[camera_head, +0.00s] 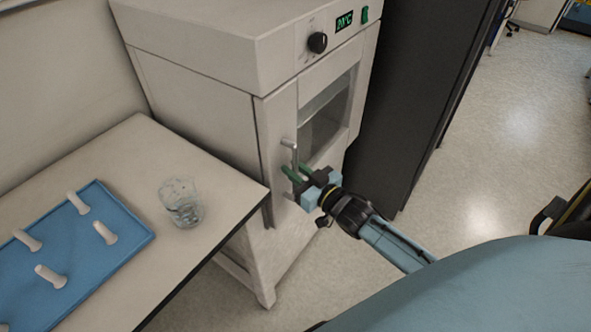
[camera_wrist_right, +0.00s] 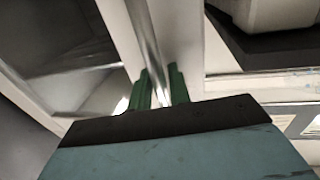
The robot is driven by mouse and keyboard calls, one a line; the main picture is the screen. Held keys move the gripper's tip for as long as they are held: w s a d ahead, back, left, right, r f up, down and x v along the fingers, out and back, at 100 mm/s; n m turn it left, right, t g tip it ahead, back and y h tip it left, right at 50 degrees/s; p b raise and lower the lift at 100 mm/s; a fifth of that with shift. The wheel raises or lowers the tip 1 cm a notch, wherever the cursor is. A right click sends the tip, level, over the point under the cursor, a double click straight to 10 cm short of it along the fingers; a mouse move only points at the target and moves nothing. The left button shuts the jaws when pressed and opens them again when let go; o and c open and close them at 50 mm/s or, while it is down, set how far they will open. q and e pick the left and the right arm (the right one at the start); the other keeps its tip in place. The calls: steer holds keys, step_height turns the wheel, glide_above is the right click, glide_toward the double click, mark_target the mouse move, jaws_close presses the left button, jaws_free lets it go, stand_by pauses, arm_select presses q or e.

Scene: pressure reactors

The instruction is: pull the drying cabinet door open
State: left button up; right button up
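The drying cabinet (camera_head: 200,95) is a white box with a dial and a green display. Its door (camera_head: 276,125) has a window and looks closed. A vertical metal bar handle (camera_head: 291,150) sits on the door's left side; in the right wrist view the handle (camera_wrist_right: 146,40) runs down between the fingers. My right gripper (camera_head: 298,171) is at the handle's lower part, its green fingers apart on either side of the bar. The fingers also show in the right wrist view (camera_wrist_right: 160,88), with a slight gap beside the bar. My left gripper is not in view.
A white table (camera_head: 225,190) stands left of the cabinet, with a glass beaker (camera_head: 181,202) and a blue tray (camera_head: 120,219) with several white pegs. A dark cabinet (camera_head: 415,90) stands close on the right.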

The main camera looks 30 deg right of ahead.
steer(key=shift+c, duration=0.5)
jaws_close()
